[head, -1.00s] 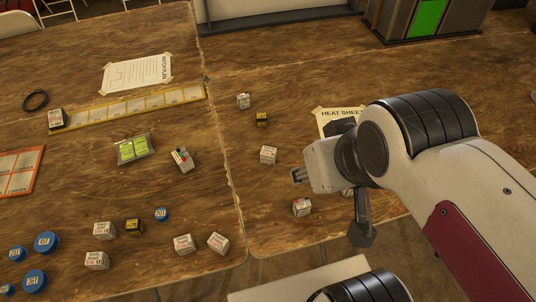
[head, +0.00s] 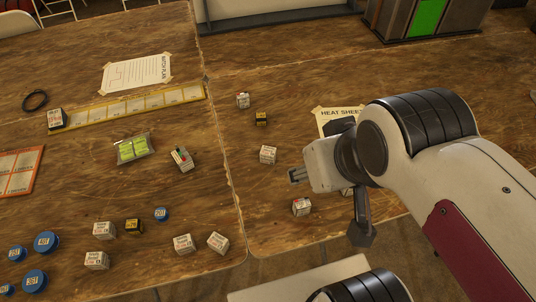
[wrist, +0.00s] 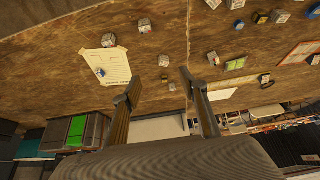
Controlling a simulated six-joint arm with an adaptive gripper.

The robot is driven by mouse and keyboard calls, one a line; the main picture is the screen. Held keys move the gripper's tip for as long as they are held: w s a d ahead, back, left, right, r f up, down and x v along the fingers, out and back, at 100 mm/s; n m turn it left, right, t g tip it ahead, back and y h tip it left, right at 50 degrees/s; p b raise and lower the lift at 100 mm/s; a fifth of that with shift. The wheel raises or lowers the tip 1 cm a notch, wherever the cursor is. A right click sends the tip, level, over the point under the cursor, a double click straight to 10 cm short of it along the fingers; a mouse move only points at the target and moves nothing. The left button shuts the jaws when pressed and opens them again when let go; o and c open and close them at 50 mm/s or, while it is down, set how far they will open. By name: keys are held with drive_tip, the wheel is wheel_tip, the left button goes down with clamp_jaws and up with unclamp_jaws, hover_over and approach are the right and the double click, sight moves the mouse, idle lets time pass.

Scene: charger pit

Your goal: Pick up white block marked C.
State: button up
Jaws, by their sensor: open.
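Several small white blocks lie on the wooden tables, and the letters on them are too small to read, so I cannot tell which is marked C. On the right table are one white block (head: 268,155), a nearer one (head: 301,208) and a farther one with a coloured top (head: 242,101). On the left table, white blocks lie near the front (head: 184,244), (head: 218,242) and farther left (head: 104,231). My gripper (head: 296,176) is above the right table, open and empty. In the wrist view its fingers (wrist: 162,78) are spread apart, with white blocks (wrist: 144,26) beyond them.
A heat sheet (head: 338,115) lies partly behind my arm. A yellow strip (head: 130,106) crosses the left table. A grey-green case (head: 425,18) stands at the back right.

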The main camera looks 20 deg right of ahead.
drive_tip(key=w+d+r+n+t+h, duration=0.1)
drive_tip(key=w+d+h, duration=0.1)
drive_tip(key=w+d, duration=0.5)
drive_tip(key=w+d+n+t+h, duration=0.1)
drive_tip(key=w+d, duration=0.3)
drive_tip(key=w, duration=0.7)
drive_tip(key=w+d+f+n+t+y, duration=0.1)
drive_tip(key=w+d+f+n, duration=0.15)
drive_tip(key=w, duration=0.45)
drive_tip(key=w+d+f+n+t, duration=0.1)
drive_tip(key=w+f, duration=0.2)
drive_tip(key=w, duration=0.3)
drive_tip(key=n+g+y, duration=0.3)
drive_tip(key=n+y, duration=0.3)
drive_tip(key=y, duration=0.7)
approach(272, 150)
drive_tip(key=x, duration=0.5)
drive_tip(key=shift+w+d, duration=0.25)
drive_tip(key=shift+w, duration=0.15)
drive_tip(key=shift+s+a+f+n+y, duration=0.2)
drive_tip(key=shift+s+n+y, duration=0.05)
drive_tip(key=shift+s+y, duration=0.15)
drive_tip(key=shift+x, duration=1.25)
